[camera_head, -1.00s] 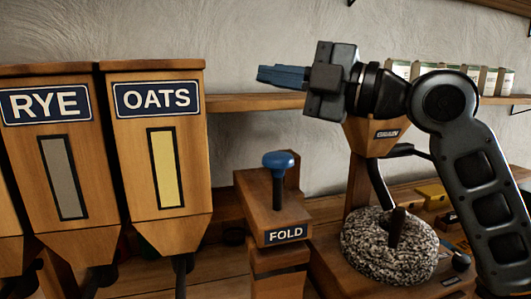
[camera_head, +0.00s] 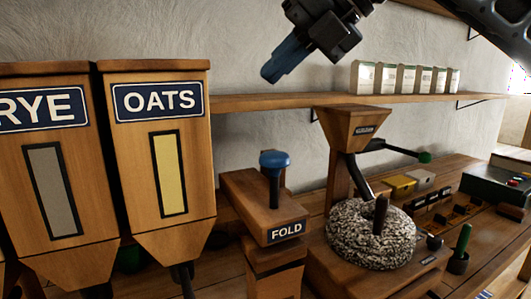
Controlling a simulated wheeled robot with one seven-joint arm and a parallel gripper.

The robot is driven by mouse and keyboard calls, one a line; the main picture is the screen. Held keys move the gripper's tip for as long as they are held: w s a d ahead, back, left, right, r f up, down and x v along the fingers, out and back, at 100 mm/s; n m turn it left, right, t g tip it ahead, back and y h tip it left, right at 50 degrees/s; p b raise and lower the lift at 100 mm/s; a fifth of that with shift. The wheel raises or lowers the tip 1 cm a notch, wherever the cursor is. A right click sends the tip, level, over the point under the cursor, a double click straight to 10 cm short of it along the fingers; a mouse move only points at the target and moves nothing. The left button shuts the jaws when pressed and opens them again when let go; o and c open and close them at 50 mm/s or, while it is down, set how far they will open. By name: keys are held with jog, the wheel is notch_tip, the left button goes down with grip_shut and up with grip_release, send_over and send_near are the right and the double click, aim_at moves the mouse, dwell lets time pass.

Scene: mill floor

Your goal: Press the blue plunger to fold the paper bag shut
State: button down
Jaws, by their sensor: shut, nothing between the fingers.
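The blue plunger (camera_head: 275,160) has a round blue knob on a dark stem. It stands up from a wooden block labelled FOLD (camera_head: 262,212), right of the OATS bin. My gripper (camera_head: 272,76) is above the plunger at the top of the view, with its blue fingers pointing down and left. The fingers are shut and empty, clearly apart from the knob. I see no paper bag at the fold block; its lower part runs out of view.
The RYE bin (camera_head: 48,160) and OATS bin (camera_head: 155,102) stand at left. A stone mill (camera_head: 345,240) with a wooden hopper (camera_head: 352,125) stands right of the fold block. Several white packets (camera_head: 405,78) line the wall shelf (camera_head: 265,103). A bench with small items extends right.

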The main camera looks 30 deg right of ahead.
jog(key=shift+s+d+h, duration=0.1)
jog(key=shift+d+h, duration=0.1)
jog(key=shift+h, duration=0.1)
jog(key=shift+f, duration=0.1)
jog(key=b, duration=0.7)
send_over(281, 154)
notch_tip(281, 154, down, 7)
jog(key=shift+r, duration=0.1)
jog(key=shift+f+b, duration=0.35)
jog(key=shift+f, duration=0.6)
jog(key=shift+f, duration=0.15)
dwell(1.0)
jog(key=shift+f, duration=0.25)
